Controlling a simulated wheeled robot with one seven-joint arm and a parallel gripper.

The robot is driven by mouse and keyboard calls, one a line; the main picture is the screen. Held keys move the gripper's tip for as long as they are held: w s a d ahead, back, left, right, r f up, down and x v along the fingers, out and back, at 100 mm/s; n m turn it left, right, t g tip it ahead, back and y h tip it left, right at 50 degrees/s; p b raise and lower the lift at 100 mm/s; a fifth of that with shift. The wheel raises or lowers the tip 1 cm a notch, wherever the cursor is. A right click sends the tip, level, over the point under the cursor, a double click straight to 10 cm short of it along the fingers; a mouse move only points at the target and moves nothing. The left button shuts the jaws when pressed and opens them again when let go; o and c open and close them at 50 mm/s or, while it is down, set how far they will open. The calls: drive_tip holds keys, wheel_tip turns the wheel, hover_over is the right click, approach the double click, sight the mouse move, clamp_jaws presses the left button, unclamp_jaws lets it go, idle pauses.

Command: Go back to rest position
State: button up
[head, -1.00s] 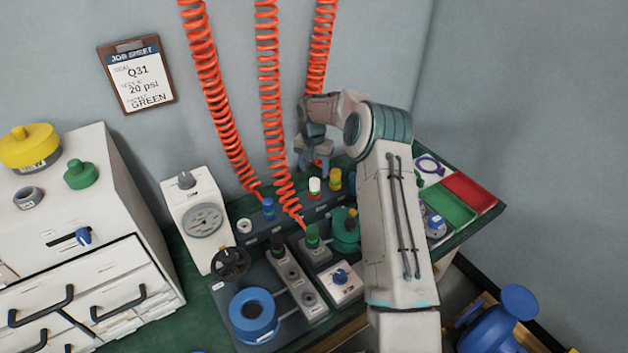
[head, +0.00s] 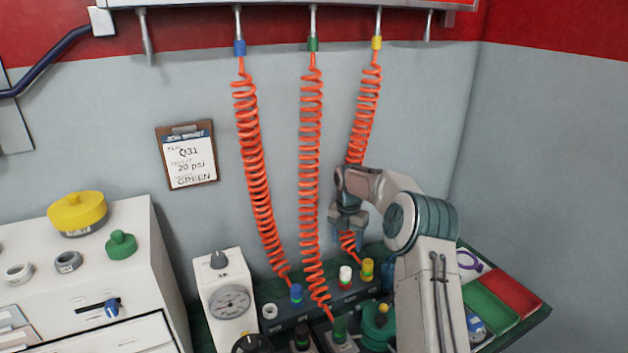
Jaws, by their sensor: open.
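My gripper (head: 347,232) hangs from my bent arm in front of the right orange coiled hose (head: 366,110), above the back of the bench. My forearm covers part of the bench's right side.
The left hose (head: 262,190) and middle hose (head: 311,170) hang close to the gripper's left. A gauge box (head: 230,300) and a white cabinet (head: 120,280) stand left. Green and red trays (head: 510,290) lie right. A job sheet (head: 188,158) hangs on the wall.

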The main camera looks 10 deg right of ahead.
drive_tip(key=s+a+r+m+t+h+p, duration=0.1)
drive_tip(key=s+a+r+m+p, duration=0.15)
drive_tip(key=s+r+m, duration=1.3)
drive_tip(key=s+r+m+t+y, duration=0.1)
drive_tip(key=s+m, duration=1.2)
drive_tip(key=s, duration=1.3)
drive_tip(key=shift+s+r+t, duration=0.15)
drive_tip(key=shift+s+t, duration=0.25)
drive_tip(key=shift+t, duration=0.1)
drive_tip(key=shift+m, duration=0.25)
